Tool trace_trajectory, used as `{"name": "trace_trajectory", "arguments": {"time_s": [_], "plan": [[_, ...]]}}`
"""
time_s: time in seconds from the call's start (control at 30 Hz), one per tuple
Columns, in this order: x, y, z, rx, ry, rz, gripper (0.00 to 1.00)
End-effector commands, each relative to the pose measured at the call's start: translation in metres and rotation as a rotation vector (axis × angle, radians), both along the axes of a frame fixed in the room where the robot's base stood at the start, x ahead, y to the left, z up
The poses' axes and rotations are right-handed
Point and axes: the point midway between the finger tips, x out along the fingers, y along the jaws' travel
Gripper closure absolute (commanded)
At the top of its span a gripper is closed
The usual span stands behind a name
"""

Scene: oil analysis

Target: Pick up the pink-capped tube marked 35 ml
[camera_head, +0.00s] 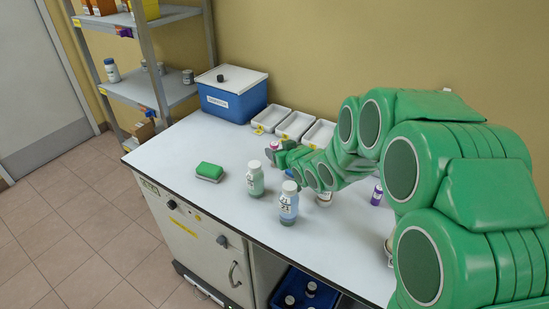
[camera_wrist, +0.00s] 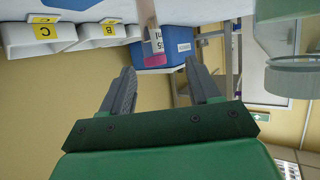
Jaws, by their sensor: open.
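The pink-capped tube (camera_wrist: 156,42) shows in the wrist view, which is upside down, with its pink cap and a label reading 35 ml. It lies between the lines of my two fingers, at about the level of the fingertips. My gripper (camera_wrist: 160,66) is open, with one finger on each side of the cap and a visible gap to each. In the head view the tube's pink cap (camera_head: 274,145) shows at the far end of my arm, beside my gripper (camera_head: 277,157). The rest of the tube is mostly hidden there.
White trays (camera_head: 296,125) and a blue box (camera_head: 230,104) stand behind, along the wall. The left part of the bench is clear.

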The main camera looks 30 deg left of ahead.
Motion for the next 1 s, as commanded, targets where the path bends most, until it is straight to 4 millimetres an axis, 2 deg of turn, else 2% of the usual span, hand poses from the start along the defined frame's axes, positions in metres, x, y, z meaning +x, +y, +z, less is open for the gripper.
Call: {"name": "trace_trajectory", "arguments": {"time_s": [0.3, 0.57, 0.83, 1.0], "plan": [[0.011, 0.017, -0.008, 0.001, -0.002, 0.001, 0.39], [0.016, 0.023, -0.012, 0.001, 0.0, 0.001, 0.39], [0.033, 0.038, -0.017, 0.004, -0.003, 0.0, 0.39], [0.04, 0.051, -0.027, -0.001, 0.002, 0.002, 0.39]]}}
